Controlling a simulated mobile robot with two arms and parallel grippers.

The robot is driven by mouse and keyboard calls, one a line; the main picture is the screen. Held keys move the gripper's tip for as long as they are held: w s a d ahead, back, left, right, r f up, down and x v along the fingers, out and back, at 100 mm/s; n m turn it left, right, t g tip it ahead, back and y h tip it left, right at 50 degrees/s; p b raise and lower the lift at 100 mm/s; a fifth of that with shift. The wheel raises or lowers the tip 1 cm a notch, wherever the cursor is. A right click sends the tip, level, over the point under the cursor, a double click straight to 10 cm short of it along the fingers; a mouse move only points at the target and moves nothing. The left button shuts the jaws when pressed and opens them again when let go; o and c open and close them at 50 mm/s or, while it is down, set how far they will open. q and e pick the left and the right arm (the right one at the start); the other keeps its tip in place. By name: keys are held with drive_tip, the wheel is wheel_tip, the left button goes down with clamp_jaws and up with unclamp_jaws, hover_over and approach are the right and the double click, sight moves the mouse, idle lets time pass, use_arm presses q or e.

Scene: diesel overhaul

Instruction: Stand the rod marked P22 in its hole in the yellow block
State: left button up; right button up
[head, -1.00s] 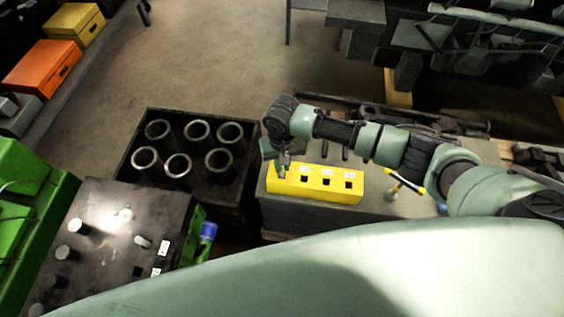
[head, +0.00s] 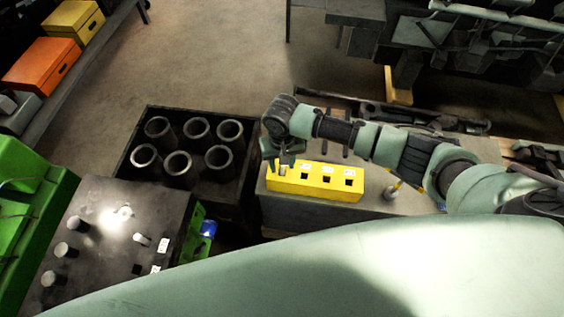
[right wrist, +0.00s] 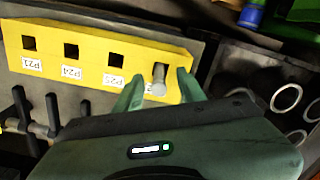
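The yellow block (head: 330,190) lies on a grey bench, with a row of square holes and white labels. It also shows in the right wrist view (right wrist: 95,48), where labels reading P21 and P24 can be made out. A short grey rod (right wrist: 159,80) stands in the end hole, at the left end of the block in the head view. Its marking and that hole's label are hidden. My right gripper (right wrist: 160,88) is open, one finger on each side of the rod with gaps visible. In the head view my right gripper (head: 284,163) is over that end. My left gripper is not in view.
A dark crate (head: 128,172) with several upright metal cylinders stands left of the bench. A dark plate (head: 100,220) with several pegs and white labels is nearer, beside a green case (head: 30,215). A T-handled tool (head: 393,190) stands right of the block.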

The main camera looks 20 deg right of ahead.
wheel_tip(320, 180, up, 8)
drive_tip(key=shift+f, duration=0.1)
idle(0.4)
